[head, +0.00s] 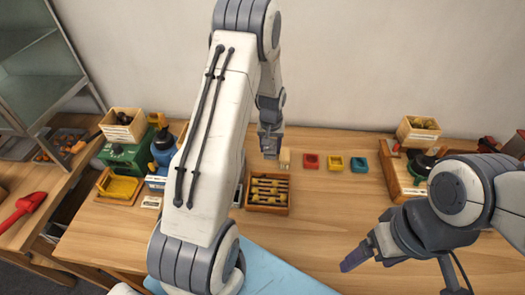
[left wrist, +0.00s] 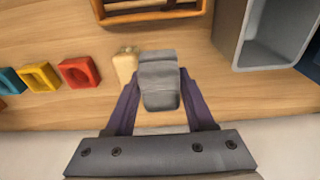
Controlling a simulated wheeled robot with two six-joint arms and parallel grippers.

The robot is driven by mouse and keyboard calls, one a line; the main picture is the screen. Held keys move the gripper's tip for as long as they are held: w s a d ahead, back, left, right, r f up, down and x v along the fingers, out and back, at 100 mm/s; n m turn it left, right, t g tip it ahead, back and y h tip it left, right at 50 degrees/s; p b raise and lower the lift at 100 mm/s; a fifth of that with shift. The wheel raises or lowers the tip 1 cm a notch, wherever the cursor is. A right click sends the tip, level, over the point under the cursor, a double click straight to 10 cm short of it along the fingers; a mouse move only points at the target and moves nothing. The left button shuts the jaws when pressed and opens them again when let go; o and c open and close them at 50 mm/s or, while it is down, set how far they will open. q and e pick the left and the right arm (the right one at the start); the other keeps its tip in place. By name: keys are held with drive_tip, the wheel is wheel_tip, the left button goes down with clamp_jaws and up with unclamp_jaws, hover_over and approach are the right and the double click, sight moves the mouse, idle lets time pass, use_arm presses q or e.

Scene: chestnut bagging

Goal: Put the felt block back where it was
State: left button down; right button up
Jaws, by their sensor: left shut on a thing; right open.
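My left gripper (head: 270,128) reaches toward the wall over the back of the table. In the left wrist view its purple fingers are shut on a grey felt block (left wrist: 159,88). The block's faces show between the fingers, over bare wood close to the table's back edge. A pale wooden block (left wrist: 124,65) stands right beside it, and it also shows in the head view (head: 285,160). I cannot tell whether the felt block touches the table. My right gripper (head: 355,258) is open and empty over the front right of the table.
Red (head: 310,161), yellow (head: 336,163) and blue (head: 359,165) square pieces stand in a row right of the pale block. A divided wooden tray (head: 267,209) lies nearer me. A grey open box (left wrist: 240,60) stands close beside the left gripper. The table's middle right is clear.

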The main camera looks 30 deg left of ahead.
sight(261, 160)
use_arm(q)
drive_tip(key=a+f, duration=0.1)
drive_tip(key=a, duration=0.1)
drive_tip(key=a+f+p, duration=0.1)
drive_tip(key=shift+w+a+f, duration=0.1)
drive_tip(key=shift+w+a, duration=0.05)
drive_tip(key=shift+a, duration=0.25)
wheel_tip(261, 160, down, 4)
drive_tip(key=shift+r+p, duration=0.25)
drive_tip(key=shift+p, duration=0.6)
drive_tip(key=shift+f, duration=0.35)
drive_tip(key=shift+f, duration=0.15)
drive_tip(key=shift+c, duration=1.3)
unclamp_jaws()
